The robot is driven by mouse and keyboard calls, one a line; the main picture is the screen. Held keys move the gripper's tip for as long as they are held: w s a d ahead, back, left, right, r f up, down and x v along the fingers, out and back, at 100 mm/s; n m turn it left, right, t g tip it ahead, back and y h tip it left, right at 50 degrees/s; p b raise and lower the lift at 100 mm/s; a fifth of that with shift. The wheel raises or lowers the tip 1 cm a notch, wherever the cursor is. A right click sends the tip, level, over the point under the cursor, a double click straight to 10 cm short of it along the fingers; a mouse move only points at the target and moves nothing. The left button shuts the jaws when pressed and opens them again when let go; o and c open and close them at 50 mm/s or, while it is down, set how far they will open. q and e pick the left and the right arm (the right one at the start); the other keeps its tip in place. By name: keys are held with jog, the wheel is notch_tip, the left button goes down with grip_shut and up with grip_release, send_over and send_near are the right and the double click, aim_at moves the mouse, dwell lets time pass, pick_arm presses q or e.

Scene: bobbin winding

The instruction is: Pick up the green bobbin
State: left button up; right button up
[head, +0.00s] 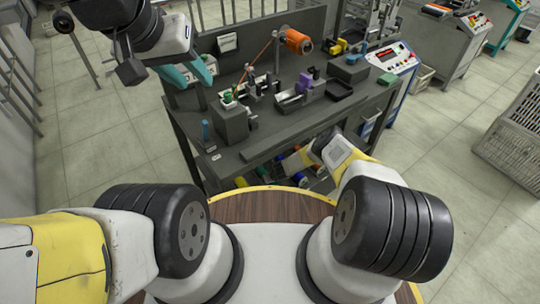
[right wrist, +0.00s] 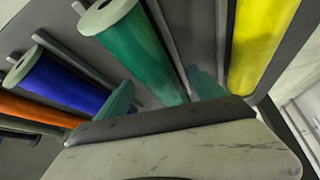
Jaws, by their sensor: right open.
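The green bobbin (right wrist: 137,48) lies large in the right wrist view, in a row with other coloured bobbins. My right gripper (right wrist: 163,91) is open, with one teal finger to each side of the green bobbin's near end. I cannot tell whether the fingers touch it. In the head view the right arm reaches down in front of the bench, and its gripper is hidden there. My left gripper (head: 191,74) is at the upper left of the head view, its teal fingers apart and empty, near the bench's left end.
A blue bobbin (right wrist: 60,82) and an orange one (right wrist: 38,109) lie left of the green, a yellow one (right wrist: 258,40) to the right. Thin grey bars run between them. The dark bench (head: 270,140) carries the winding machine and an orange spool (head: 297,40) above.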

jog(key=shift+f, duration=0.15)
jog(key=c, duration=1.7)
jog(key=shift+w+r, duration=0.1)
jog(key=shift+r, duration=0.55)
grip_shut()
jog(key=s+d, duration=0.4)
jog(key=s, duration=0.5)
jog(key=s+d, duration=0.5)
jog(key=s, duration=0.5)
jog(key=s+d, duration=0.4)
jog(key=s, duration=0.6)
jog(key=shift+d+r, duration=0.15)
